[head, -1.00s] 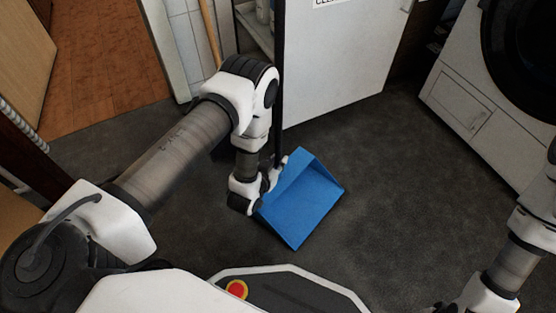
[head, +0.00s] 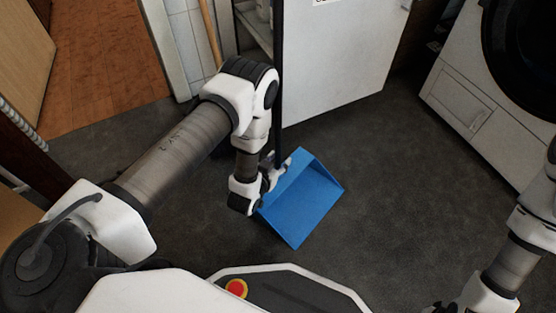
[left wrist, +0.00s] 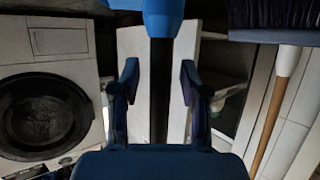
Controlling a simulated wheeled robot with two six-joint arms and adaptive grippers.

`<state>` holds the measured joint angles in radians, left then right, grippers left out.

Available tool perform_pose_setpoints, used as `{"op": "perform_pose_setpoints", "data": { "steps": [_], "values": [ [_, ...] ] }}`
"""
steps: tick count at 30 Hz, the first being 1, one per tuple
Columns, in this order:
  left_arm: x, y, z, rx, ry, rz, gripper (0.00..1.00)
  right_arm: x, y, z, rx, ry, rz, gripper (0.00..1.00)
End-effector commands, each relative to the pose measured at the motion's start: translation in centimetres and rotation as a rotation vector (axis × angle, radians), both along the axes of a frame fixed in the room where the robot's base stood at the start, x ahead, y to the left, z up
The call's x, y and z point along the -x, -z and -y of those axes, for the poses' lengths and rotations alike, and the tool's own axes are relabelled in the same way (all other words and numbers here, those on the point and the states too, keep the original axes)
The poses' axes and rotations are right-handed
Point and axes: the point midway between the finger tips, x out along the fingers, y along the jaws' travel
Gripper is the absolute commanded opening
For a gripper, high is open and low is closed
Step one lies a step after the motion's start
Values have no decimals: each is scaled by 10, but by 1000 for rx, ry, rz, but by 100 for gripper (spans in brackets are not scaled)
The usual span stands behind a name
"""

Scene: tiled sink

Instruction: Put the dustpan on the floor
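The blue dustpan (head: 305,205) appears to rest on the dark floor, its long black handle (head: 278,120) standing upright. My left gripper (head: 274,170) is low on the handle, just above the pan. In the left wrist view, the fingers of the left gripper (left wrist: 159,82) are spread on either side of the black handle (left wrist: 159,105), with a gap on both sides. A blue part of the dustpan (left wrist: 163,14) shows at the top there. My right gripper is mostly cut off at the bottom right of the head view; its fingers cannot be made out.
A white cabinet door (head: 340,65) stands open behind the dustpan. A white washing machine (head: 470,90) is at the right. A wooden broom handle (head: 210,30) leans by the tiled wall; it also shows in the left wrist view (left wrist: 268,125). Floor right of the dustpan is clear.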

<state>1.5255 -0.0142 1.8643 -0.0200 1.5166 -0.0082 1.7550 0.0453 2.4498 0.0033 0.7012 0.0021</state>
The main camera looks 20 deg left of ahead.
Motion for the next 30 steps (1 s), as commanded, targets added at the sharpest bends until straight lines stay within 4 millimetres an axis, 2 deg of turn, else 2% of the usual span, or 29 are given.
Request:
{"op": "perform_pose_setpoints", "data": {
  "steps": [8, 11, 14, 21, 24, 30],
  "values": [
    [2, 1, 0, -1, 0, -4, 49, 0, 0, 0, 0, 0, 0, 40],
    [8, -1, 0, -1, 0, -6, 49, 0, 0, 0, 0, 0, 0, 40],
    [24, -8, -1, 0, 0, -7, 49, 0, 0, 0, 0, 0, 0, 40],
    [81, -32, -3, 1, 0, -7, 49, 0, 0, 0, 0, 0, 0, 40],
    [99, -39, -4, 1, 0, -6, 49, 0, 0, 0, 0, 0, 0, 40],
    [111, -46, -4, 0, 0, -1, 49, 0, 0, 0, 0, 0, 0, 40]
  ]
}}
